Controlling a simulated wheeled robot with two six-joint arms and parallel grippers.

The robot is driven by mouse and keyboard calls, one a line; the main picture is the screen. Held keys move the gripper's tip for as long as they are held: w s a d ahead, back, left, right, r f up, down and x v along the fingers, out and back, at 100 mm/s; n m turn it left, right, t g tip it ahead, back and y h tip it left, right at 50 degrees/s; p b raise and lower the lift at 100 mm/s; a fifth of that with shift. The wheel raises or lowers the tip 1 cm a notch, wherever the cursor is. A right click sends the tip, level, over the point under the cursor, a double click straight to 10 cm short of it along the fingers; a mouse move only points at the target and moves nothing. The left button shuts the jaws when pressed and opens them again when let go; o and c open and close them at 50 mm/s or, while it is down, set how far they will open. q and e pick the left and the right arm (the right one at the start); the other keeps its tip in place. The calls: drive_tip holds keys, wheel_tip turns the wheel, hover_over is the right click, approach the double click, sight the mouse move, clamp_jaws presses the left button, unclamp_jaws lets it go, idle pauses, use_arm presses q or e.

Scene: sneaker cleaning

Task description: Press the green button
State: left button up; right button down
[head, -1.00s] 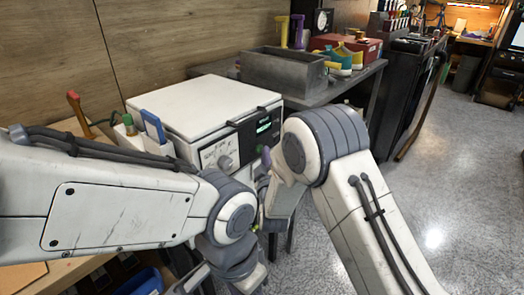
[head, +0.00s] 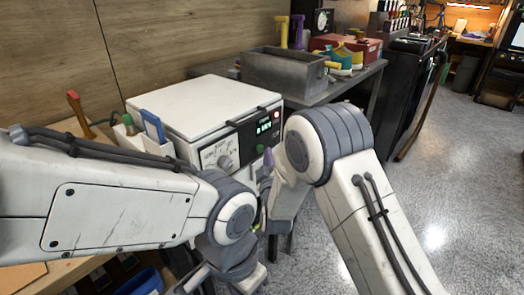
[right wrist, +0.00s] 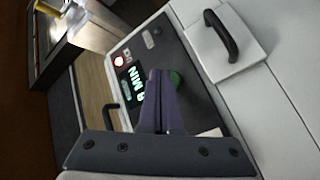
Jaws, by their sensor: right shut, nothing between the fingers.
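The green button (head: 260,149) is on the dark front panel of a white box-shaped machine (head: 205,103), below a lit display (head: 268,123). In the right wrist view the green button (right wrist: 176,79) shows just beside the purple fingertips, partly covered by them. My right gripper (head: 268,160) is shut and empty, with its tips close in front of the panel near the button. It also shows in the right wrist view (right wrist: 160,78). Whether it touches the button I cannot tell. My left arm reaches across the front of the machine; its gripper fingers are not visible.
A red light (right wrist: 119,60) glows beside the display, which reads minutes. A black handle (right wrist: 220,36) is on the machine. A grey bin (head: 284,72) and colourful sneakers (head: 343,57) stand on the bench behind.

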drive_tip(key=shift+s+d, duration=0.15)
drive_tip(key=shift+d, duration=0.1)
drive_tip(key=s+d, duration=0.1)
drive_tip(key=d, duration=0.1)
drive_tip(key=s+d, duration=0.2)
idle(0.5)
idle(0.5)
